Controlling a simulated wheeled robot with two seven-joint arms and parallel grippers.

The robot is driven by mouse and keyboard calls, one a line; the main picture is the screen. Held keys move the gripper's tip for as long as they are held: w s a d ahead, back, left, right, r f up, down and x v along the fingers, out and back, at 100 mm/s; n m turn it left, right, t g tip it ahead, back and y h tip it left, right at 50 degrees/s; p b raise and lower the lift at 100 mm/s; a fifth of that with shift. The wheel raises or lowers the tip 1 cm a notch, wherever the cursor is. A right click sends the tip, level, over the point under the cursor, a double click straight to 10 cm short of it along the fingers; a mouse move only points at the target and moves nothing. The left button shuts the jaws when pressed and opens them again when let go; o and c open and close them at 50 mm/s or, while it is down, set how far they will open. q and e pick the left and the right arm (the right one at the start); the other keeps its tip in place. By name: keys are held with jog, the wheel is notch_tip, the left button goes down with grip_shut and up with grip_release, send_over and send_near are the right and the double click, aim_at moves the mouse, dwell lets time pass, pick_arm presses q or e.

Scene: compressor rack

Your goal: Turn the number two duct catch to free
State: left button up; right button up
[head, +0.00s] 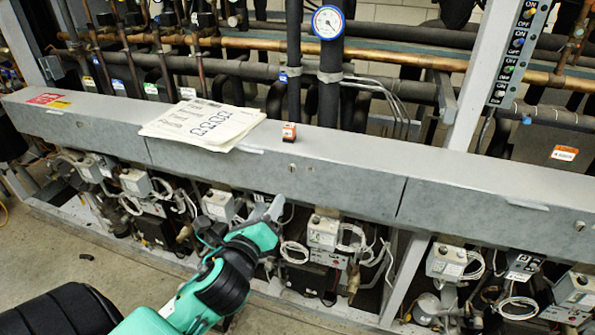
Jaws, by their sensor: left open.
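The long grey duct (350,185) runs across the rack, with seams splitting its front into sections. A small catch-like fitting (291,167) shows on the front of the middle section, and another (580,226) on the right section. No number is readable, and the turn position of either is too small to tell. My left gripper (277,207) is open and empty, at the lower edge of the middle section, below and slightly left of its fitting. Whether its fingertips touch the duct I cannot tell. My right gripper is not in view.
A grey upright (470,90) with a switch panel (518,50) rises at right.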

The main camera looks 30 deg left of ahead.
aim_at(291, 169)
pick_arm(q)
jog(key=p+x, duration=0.3)
jog(key=x, duration=0.8)
jog(key=shift+w+r, duration=0.1)
jog(key=shift+w, duration=0.2)
jog(key=shift+w+a, duration=0.2)
jog(key=shift+w, duration=0.45)
jog(key=shift+c, duration=0.2)
grip_shut()
